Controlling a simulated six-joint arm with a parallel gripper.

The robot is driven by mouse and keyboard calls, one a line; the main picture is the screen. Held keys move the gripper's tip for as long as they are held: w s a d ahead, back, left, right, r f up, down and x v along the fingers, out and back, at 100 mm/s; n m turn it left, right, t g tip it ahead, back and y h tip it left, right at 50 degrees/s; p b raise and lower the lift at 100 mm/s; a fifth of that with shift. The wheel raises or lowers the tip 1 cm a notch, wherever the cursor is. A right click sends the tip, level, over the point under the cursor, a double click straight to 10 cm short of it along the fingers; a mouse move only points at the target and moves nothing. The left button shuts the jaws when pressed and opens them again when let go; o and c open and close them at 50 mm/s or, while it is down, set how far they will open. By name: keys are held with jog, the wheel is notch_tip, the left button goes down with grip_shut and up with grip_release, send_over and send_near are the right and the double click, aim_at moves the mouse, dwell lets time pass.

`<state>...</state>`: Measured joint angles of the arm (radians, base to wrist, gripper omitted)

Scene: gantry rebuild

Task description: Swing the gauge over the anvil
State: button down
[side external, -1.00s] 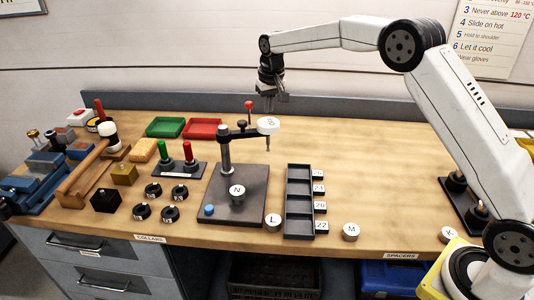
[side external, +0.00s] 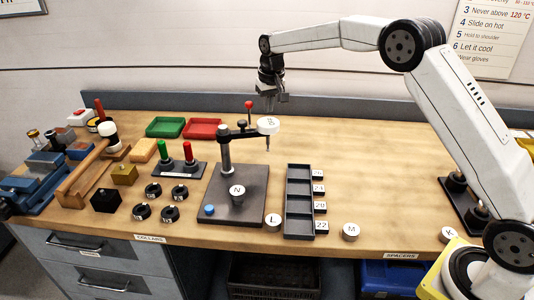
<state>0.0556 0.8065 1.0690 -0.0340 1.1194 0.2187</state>
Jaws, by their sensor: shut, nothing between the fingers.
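The gauge (side external: 268,125) is a white round dial on a black arm. The arm is carried by a grey post on a dark base plate (side external: 216,208). The gauge's thin stem hangs down at the right, past the plate's back right corner. The anvil, with a round piece marked N (side external: 237,192) at its place, stands on the plate in front of the post. A red-knobbed lever (side external: 249,105) rises from the arm. My gripper (side external: 270,108) is shut and empty, pointing down above and behind the gauge; whether it touches the arm cannot be told.
A black slotted tray (side external: 299,236) stands right of the plate. Pieces L (side external: 273,222) and M (side external: 350,232) stand near the front edge. Black collars (side external: 153,190) and a stand with green and red handles (side external: 178,170) are at left. The table's right middle is clear.

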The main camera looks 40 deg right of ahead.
aim_at(275, 121)
jog(key=shift+f, duration=0.2)
jog(key=shift+f, duration=1.5)
jog(key=shift+s, duration=0.2)
jog(key=shift+s+a, duration=0.3)
jog(key=shift+s, duration=0.6)
jog(key=shift+s, duration=0.2)
jog(key=shift+s+a, duration=0.25)
jog(key=shift+s, duration=0.25)
jog(key=shift+s+a, duration=0.2)
jog(key=shift+s, duration=0.25)
jog(key=shift+a, duration=0.1)
